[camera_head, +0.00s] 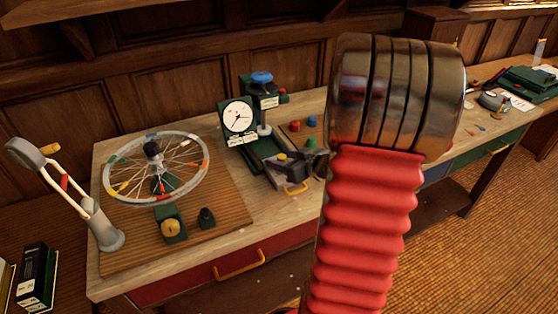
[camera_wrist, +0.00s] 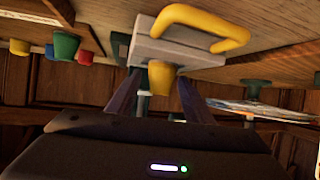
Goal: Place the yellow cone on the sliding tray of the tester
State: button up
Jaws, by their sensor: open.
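The yellow cone (camera_head: 282,157) stands on the grey sliding tray (camera_head: 296,187) of the green tester (camera_head: 240,143), which has a white dial. In the wrist view, which looks upside down, the cone (camera_wrist: 161,80) has its wide base against the tray (camera_wrist: 150,50). My gripper (camera_wrist: 160,88) is open, with one finger on each side of the cone. I cannot tell whether either finger touches it. In the head view my gripper (camera_head: 303,165) is small and dark beside the cone, partly hidden by my arm.
Red (camera_head: 295,126), blue (camera_head: 311,121) and green (camera_head: 310,142) pieces stand on a board right of the tester. The tray's yellow handle (camera_head: 297,190) faces the bench front. A spoked wheel (camera_head: 155,168) stands to the left. My arm hides the middle of the bench.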

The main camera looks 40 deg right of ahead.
jog(key=v, duration=1.1)
jog(key=shift+s+r, duration=0.25)
jog(key=shift+s, duration=0.2)
dwell(0.5)
jog(key=w+a+r+m+g+h, duration=0.1)
jog(key=w+a+r+h, duration=0.1)
jog(key=w+r+h, duration=0.15)
jog(key=w+a+r+g+h, duration=0.2)
jog(key=a+r+h, duration=0.1)
jog(key=r, duration=0.2)
jog(key=s+a+g+y, duration=0.2)
jog(key=s+a, duration=0.3)
jog(key=a, duration=0.8)
jog(key=s+a+f+n+g+y, duration=0.1)
jog(key=s+a+y, duration=0.4)
jog(key=a, duration=0.9)
jog(key=shift+s+f+n+g, duration=0.15)
jog(key=shift+s+n+g, duration=0.15)
jog(key=shift+s+g, duration=0.35)
